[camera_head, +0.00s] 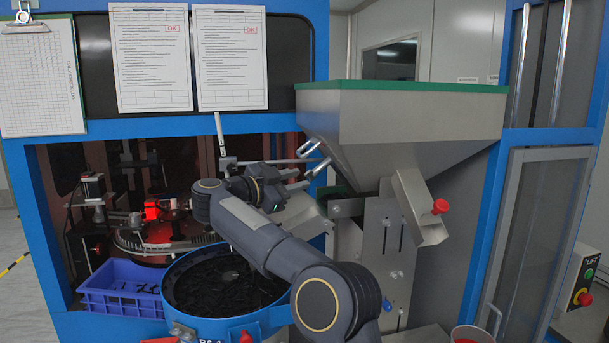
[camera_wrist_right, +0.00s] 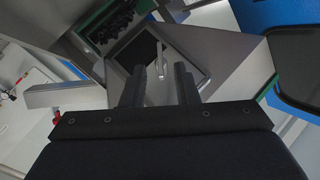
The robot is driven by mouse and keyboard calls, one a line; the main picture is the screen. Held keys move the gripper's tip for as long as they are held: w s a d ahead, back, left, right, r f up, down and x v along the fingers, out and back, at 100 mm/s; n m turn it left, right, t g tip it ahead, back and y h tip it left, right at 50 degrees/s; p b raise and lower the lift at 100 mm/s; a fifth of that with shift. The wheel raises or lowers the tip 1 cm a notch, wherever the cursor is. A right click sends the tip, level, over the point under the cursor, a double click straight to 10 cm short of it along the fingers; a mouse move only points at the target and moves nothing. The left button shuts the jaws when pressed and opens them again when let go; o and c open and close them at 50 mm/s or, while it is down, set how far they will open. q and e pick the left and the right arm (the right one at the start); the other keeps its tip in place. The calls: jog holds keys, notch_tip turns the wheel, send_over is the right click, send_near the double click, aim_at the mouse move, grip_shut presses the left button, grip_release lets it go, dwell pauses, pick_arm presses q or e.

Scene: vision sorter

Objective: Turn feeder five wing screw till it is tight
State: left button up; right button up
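My right gripper (camera_head: 297,178) is raised in front of the sloping side of the grey hopper (camera_head: 400,118). In the right wrist view its two dark fingers (camera_wrist_right: 161,88) are apart, with a bright metal piece (camera_wrist_right: 162,63) visible between and beyond them. I cannot tell whether that piece is the wing screw, and no contact shows. Two shiny metal pieces (camera_head: 313,157) stick out by the hopper's left face in the head view. A red knob (camera_head: 440,206) sits on the metal chute right of the gripper. No label for feeder five is readable. My left gripper is not in view.
A round blue bowl (camera_head: 180,318) of dark parts stands below my right arm, beside a blue crate (camera_head: 116,272). A rotary disc station (camera_head: 160,243) lies behind, inside the blue frame. An upright slotted bracket (camera_head: 375,245) stands under the hopper. A control box (camera_head: 582,278) is at far right.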

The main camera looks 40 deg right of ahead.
aim_at(309, 177)
jog(key=shift+d+p, duration=0.3)
jog(key=shift+d, duration=1.35)
jog(key=shift+c, duration=0.2)
grip_shut()
jog(key=shift+f+t+b, duration=0.2)
jog(key=shift+t+b, duration=0.1)
jog(key=shift+b, duration=0.5)
jog(key=t+b, duration=0.1)
jog(key=b, duration=0.1)
jog(key=t+h+b, duration=0.1)
jog(key=t+b, duration=0.1)
jog(key=b, duration=0.1)
jog(key=t+b, duration=0.1)
jog(key=b, duration=0.1)
jog(key=shift+s+f+m+t+h, duration=0.2)
jog(key=shift+f+m+t+h, duration=0.1)
jog(key=shift+f, duration=0.05)
jog(key=shift+d+r+t+h+b, duration=0.15)
jog(key=shift+t+h+b, duration=0.15)
jog(key=shift+t+b, duration=0.7)
jog(key=shift+g, duration=0.3)
